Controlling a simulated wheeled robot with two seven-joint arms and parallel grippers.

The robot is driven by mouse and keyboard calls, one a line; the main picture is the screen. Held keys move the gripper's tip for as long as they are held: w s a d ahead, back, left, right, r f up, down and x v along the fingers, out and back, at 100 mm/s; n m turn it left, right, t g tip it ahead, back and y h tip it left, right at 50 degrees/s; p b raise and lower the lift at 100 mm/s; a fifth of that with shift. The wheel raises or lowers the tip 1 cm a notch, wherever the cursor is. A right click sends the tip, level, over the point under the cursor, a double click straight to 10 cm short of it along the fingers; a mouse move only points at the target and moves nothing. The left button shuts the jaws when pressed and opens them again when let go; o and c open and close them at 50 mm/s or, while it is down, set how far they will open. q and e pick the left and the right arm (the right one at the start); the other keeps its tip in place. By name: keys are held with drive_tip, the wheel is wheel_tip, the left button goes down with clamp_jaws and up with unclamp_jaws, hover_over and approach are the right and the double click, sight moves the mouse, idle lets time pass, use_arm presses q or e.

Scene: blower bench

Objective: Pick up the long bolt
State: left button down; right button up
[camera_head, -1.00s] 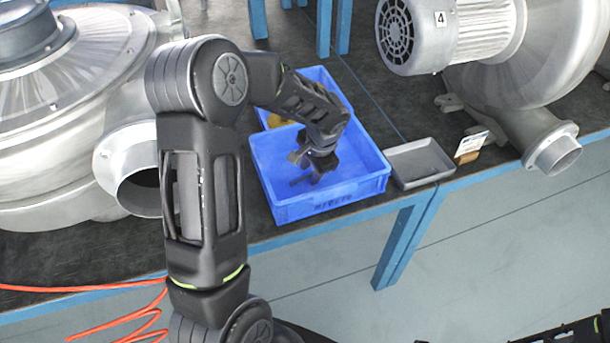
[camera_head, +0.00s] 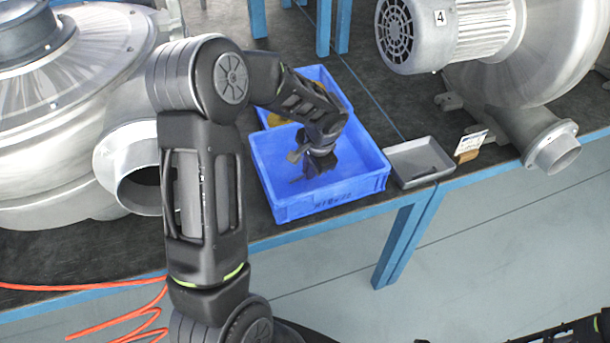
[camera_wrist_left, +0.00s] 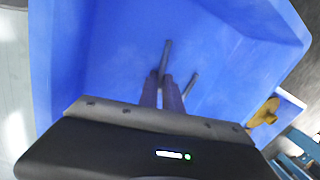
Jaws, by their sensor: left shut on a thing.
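My left gripper (camera_head: 318,168) is inside the front compartment of a blue bin (camera_head: 330,207). In the left wrist view its fingers (camera_wrist_left: 163,88) are shut on a thin grey bolt (camera_wrist_left: 166,55), which sticks out past the fingertips. A second thin grey piece, likely another bolt (camera_wrist_left: 191,84), lies on the bin floor just right of the fingers. In the head view a thin dark piece (camera_head: 297,180) shows beside the fingertips; I cannot tell which bolt it is. The held bolt's lower part is hidden between the fingers.
A yellow piece (camera_head: 279,118) lies in the bin's back part. A grey tray (camera_head: 420,162) with a small dark item stands right of the bin, beside a small card (camera_head: 471,143). Large metal blowers (camera_head: 60,110) (camera_head: 480,45) stand on both sides. The bench's front edge is close.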

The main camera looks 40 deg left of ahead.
use_arm(q)
drive_tip(key=shift+d+r, duration=0.1)
drive_tip(key=shift+r, duration=0.05)
idle(0.5)
drive_tip(key=shift+w+r, duration=0.1)
drive_tip(key=shift+r, duration=0.2)
wheel_tip(320, 180, up, 9)
drive_tip(key=shift+r, duration=0.15)
idle(0.6)
